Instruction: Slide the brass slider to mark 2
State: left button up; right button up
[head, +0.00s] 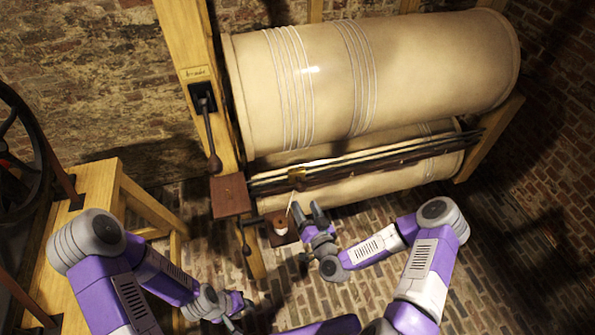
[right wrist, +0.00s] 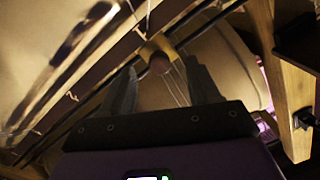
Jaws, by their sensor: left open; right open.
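The brass slider (head: 298,178) sits on the dark rail (head: 370,161) in front of the large pale drum, near the rail's left end. In the right wrist view the slider (right wrist: 152,46) shows a round dark knob, with thin pale cords running down from it. My right gripper (head: 308,210) is open just below and in front of the slider; in the wrist view its fingers (right wrist: 162,80) point toward the knob, one on either side, apart from it. My left gripper (head: 240,306) is open, low and away from the rail.
The large drum (head: 400,75) fills the back, with a second roller below. A wooden post (head: 187,30) carries a black lever (head: 210,135). A small pale pot (head: 280,226) stands beside my right gripper. A wooden bench (head: 90,190) is at left; brick floor is open at right.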

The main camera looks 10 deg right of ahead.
aim_at(302, 190)
jog(key=shift+w+d+r+t+h, duration=0.15)
jog(key=shift+w+d+r, duration=0.1)
jog(key=shift+w, duration=0.15)
jog(key=shift+w+d+r+t+h, duration=0.15)
jog(key=shift+w+d+r, duration=0.1)
jog(key=shift+w, duration=0.15)
jog(key=shift+w+a+b, duration=0.15)
jog(key=shift+w+a, duration=0.05)
jog(key=shift+w, duration=1.35)
jog(key=shift+w+a+b, duration=0.15)
jog(key=shift+w+a, duration=0.05)
jog(key=shift+w, duration=1.35)
grip_shut()
